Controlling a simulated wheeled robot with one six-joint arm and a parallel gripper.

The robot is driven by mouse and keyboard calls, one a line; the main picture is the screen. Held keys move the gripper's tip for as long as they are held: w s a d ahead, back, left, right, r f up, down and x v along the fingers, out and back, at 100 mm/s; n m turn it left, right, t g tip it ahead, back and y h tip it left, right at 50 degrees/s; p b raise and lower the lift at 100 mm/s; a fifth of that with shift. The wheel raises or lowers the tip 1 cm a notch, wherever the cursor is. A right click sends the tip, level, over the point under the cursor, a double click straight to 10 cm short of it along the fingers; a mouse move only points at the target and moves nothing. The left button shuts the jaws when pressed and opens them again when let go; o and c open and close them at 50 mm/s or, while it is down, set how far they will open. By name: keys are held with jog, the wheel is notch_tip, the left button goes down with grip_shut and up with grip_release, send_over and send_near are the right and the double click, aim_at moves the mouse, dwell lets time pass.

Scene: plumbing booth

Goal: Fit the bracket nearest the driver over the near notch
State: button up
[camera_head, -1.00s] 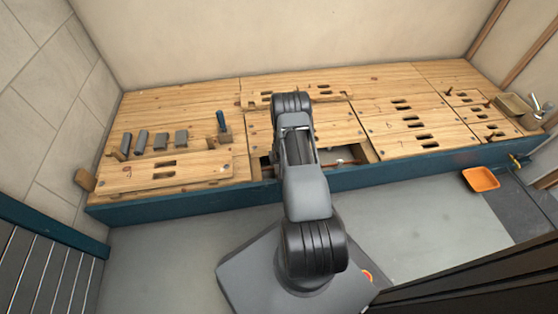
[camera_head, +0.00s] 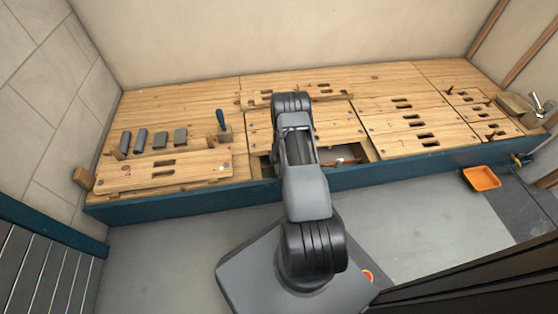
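Several grey brackets stand in a row on the left of the wooden deck. The bracket nearest the driver (camera_head: 181,137) is at the right end of the row. The driver (camera_head: 221,120) has a blue handle and stands upright in a small wooden block. In front of the brackets lies a raised board (camera_head: 122,178) with two dark slots, a far one (camera_head: 164,162) and a near notch (camera_head: 162,175). No bracket sits over either slot. My arm rises in the middle of the view, right of these things. My gripper is not visible; the arm hides the part of the deck behind it.
An open cavity with a copper-coloured pipe (camera_head: 343,161) lies right of my arm. Slotted panels (camera_head: 385,125) cover the deck's right side. An orange tray (camera_head: 481,178) is on the floor. The floor at front left is clear.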

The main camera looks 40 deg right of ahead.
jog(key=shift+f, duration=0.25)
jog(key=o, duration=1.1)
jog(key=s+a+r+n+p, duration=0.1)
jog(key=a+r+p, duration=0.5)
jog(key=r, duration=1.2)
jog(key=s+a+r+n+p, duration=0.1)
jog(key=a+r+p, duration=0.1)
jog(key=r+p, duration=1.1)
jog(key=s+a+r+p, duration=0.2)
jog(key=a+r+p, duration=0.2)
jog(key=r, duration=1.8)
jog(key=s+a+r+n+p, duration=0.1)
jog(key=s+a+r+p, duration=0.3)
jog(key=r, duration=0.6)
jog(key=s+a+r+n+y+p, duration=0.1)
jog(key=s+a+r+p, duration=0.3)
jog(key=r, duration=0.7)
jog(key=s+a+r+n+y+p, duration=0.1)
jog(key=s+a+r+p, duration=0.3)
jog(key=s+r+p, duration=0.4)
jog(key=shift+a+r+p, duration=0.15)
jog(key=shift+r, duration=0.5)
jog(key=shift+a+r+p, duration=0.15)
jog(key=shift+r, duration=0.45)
